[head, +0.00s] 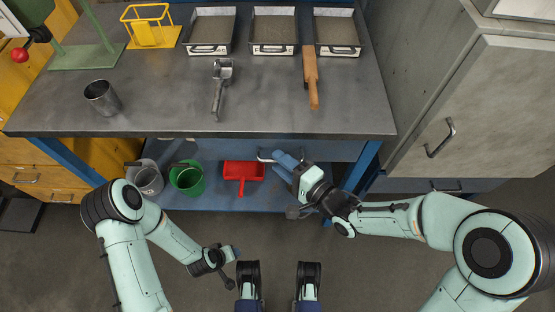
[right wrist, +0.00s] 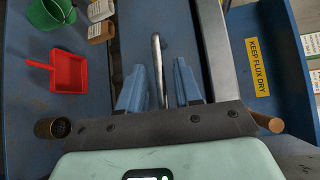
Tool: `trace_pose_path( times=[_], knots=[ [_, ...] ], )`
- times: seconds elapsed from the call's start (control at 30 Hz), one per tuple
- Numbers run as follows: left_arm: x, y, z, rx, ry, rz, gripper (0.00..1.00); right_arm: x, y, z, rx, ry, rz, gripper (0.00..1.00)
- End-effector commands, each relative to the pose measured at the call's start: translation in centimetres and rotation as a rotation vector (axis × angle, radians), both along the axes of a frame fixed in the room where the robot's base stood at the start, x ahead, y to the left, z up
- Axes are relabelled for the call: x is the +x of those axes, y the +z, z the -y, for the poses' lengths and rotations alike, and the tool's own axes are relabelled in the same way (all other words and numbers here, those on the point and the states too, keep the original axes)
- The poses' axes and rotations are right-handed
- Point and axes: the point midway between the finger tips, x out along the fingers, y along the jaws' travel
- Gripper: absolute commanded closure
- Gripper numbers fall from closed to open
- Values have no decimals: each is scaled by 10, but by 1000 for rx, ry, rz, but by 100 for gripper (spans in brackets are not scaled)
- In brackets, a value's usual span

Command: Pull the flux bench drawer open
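The flux bench (head: 150,75) has a grey top and a blue frame. A pale bar handle (head: 266,156) shows under its front edge in the head view. In the right wrist view the metal handle (right wrist: 157,65) stands between my right gripper's blue fingers (right wrist: 160,85), with gaps on both sides. My right gripper (head: 285,165) is open at the handle, not closed on it. A yellow label, "KEEP FLUX DRY" (right wrist: 258,67), is on a blue surface to the right. My left gripper (head: 234,251) is low in front of the bench, its fingers too small to judge.
A red dustpan (head: 243,172), green bucket (head: 187,178) and grey bucket (head: 148,178) are on the lower shelf. A grey cabinet (head: 480,110) stands right.

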Motion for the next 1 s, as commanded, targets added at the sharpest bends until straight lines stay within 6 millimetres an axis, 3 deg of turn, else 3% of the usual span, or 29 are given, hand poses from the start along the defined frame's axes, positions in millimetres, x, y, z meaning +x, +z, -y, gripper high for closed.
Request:
trace_pose_path(
  times=[0.2,0.47,0.5,0.6,1.0],
  knots=[
    [5,-3,-3,6,5,13,49,12,-3,-12,-1,0,-1,66],
    [5,-3,-3,7,5,14,49,13,-3,-13,0,-1,0,66],
    [5,-3,-3,7,5,14,49,13,-3,-13,0,-1,0,69],
    [5,-3,-3,6,5,13,49,13,-3,-13,0,-1,0,100],
    [5,-3,-2,6,5,12,49,14,-3,-12,-1,-2,-1,100]
  ],
)
